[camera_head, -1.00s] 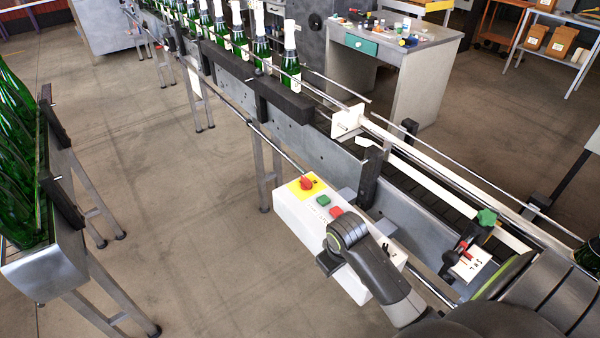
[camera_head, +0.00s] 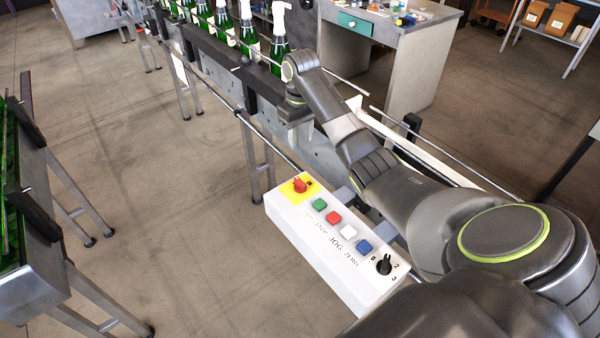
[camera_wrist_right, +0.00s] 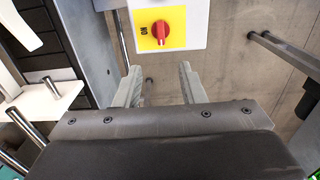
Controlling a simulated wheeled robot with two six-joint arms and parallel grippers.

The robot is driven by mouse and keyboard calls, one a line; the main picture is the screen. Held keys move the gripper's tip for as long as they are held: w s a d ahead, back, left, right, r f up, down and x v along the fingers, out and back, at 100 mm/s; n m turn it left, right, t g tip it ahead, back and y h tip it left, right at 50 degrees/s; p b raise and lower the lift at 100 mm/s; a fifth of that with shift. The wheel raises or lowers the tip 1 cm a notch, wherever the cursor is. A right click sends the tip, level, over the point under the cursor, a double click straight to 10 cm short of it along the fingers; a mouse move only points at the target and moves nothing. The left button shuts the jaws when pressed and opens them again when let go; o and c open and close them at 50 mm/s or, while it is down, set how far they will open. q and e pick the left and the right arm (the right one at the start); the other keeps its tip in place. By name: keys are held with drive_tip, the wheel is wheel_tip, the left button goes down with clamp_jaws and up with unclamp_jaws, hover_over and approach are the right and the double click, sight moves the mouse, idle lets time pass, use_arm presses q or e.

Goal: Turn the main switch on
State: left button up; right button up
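The main switch (camera_head: 300,185) is a red rotary knob on a yellow plate at the far left end of the white control box (camera_head: 330,262). In the right wrist view the red knob (camera_wrist_right: 162,33) shows at top centre, with "ON" printed on the yellow plate to its left. My right gripper (camera_head: 294,114) is beyond the box's far end, beside the conveyor, apart from the switch. In the right wrist view its two fingers (camera_wrist_right: 159,75) are spread with nothing between them, and the knob lies beyond their tips. My left gripper is out of view.
Green, red, white and blue buttons (camera_head: 333,218) and a black selector (camera_head: 384,264) run along the box. The conveyor (camera_head: 252,97) carries several green bottles (camera_head: 249,38). A bottle bin (camera_head: 40,285) stands at left. The floor between is clear.

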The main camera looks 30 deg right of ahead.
sight(301, 181)
wheel_tip(301, 181, down, 16)
drive_tip(key=shift+a+r+p, duration=0.1)
drive_tip(key=shift+p, duration=0.6)
drive_tip(key=shift+f, duration=0.6)
drive_tip(key=shift+c, duration=0.2)
clamp_jaws()
